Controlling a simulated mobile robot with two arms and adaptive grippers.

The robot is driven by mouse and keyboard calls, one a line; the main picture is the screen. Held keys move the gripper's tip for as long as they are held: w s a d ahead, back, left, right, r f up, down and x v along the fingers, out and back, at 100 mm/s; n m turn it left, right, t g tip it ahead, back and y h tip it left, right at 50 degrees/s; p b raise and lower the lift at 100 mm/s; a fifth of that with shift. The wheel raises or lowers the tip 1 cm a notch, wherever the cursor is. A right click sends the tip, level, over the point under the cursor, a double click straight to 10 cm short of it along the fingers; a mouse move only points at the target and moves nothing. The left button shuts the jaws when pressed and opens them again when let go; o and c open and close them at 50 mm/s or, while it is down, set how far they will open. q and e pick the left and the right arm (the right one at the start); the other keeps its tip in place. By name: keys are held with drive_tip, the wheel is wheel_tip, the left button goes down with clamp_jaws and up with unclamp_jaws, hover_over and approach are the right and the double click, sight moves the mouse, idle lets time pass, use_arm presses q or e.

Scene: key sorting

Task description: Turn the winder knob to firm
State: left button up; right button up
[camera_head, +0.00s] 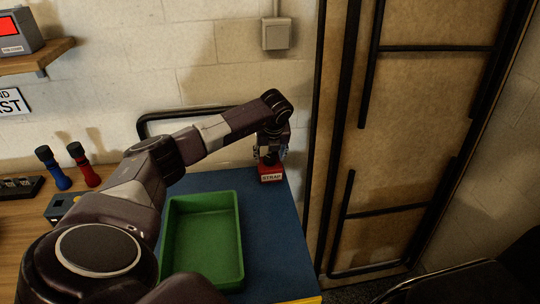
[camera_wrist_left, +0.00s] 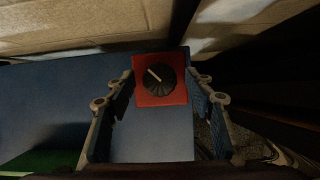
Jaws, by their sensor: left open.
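The winder is a small red box (camera_head: 271,174) with a "STRAP" label, at the back right corner of the blue table top. In the left wrist view the red box (camera_wrist_left: 143,94) shows from above with a round black knob (camera_wrist_left: 160,79) on it. The knob has a pale pointer line aimed to the upper left. My left gripper (camera_head: 270,153) is above the box, pointing down. In the wrist view its fingers (camera_wrist_left: 164,93) are apart on either side of the box, with nothing between them held. The knob's setting marks cannot be read. My right gripper is not in view.
A green tray (camera_head: 238,277) stands on the blue table top (camera_head: 277,235), left of the winder. A blue and a red torch-like item (camera_head: 84,165) stand at the left. A black rail (camera_head: 180,112) and the wall are behind; a door frame is at the right.

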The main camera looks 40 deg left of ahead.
use_arm(q)
drive_tip(key=shift+f, duration=0.1)
drive_tip(key=c, duration=1.2)
drive_tip(key=shift+o, duration=0.2)
drive_tip(key=shift+a, duration=0.1)
drive_tip(key=m+t+h+b, duration=0.1)
drive_tip(key=m+b, duration=0.1)
drive_tip(key=m, duration=0.1)
drive_tip(key=shift+a+f+m, duration=0.1)
drive_tip(key=shift+m, duration=0.2)
drive_tip(key=shift+m+t+h+b, duration=0.3)
drive_tip(key=shift+m+h+b, duration=0.1)
drive_tip(key=shift+m, duration=0.8)
drive_tip(key=shift+m+h, duration=0.5)
drive_tip(key=shift+m, duration=0.7)
drive_tip(key=shift+a, duration=0.1)
